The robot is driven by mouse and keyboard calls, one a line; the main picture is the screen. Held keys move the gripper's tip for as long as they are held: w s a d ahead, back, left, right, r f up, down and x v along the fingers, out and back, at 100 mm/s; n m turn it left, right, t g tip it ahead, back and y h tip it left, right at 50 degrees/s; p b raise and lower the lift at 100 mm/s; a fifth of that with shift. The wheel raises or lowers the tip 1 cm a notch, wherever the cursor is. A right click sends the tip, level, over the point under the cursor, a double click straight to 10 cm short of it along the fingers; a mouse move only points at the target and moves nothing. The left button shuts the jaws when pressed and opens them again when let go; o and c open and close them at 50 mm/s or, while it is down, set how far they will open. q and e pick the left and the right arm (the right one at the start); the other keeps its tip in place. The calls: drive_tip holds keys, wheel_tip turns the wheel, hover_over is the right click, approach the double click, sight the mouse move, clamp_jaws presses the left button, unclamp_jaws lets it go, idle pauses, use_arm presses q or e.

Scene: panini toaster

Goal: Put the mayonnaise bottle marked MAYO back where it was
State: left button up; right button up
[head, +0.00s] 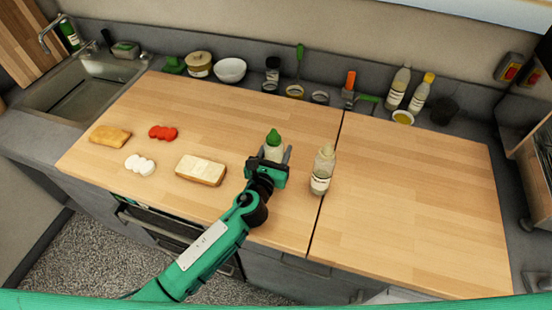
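A pale bottle with a green cap (274,144) is upright between the fingers of my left gripper (275,155). The fingers sit close on both sides of it with no clear gap, and its lower part is hidden behind the gripper. Whether it touches the board cannot be told. A second pale bottle with a cream top and a light label (322,172) stands upright on the wooden counter (410,210), just right of the gripper and apart from it. The lettering on both bottles is too small to read, so I cannot tell which is marked MAYO. My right gripper is not in view.
Bread slices (201,170), tomato slices (163,132), white slices (140,165) and a golden-brown piece (110,136) lie on the left. Jars, a white bowl (230,70) and two bottles (398,88) (420,95) line the back ledge. The right counter half is clear.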

sight(276, 159)
use_arm(q)
wheel_tip(276, 159, down, 3)
drive_tip(key=shift+f+b, duration=0.1)
drive_tip(key=shift+b, duration=0.35)
drive_tip(key=shift+f, duration=0.25)
drive_tip(key=o, duration=1.1)
drive_tip(key=shift+o, duration=0.2)
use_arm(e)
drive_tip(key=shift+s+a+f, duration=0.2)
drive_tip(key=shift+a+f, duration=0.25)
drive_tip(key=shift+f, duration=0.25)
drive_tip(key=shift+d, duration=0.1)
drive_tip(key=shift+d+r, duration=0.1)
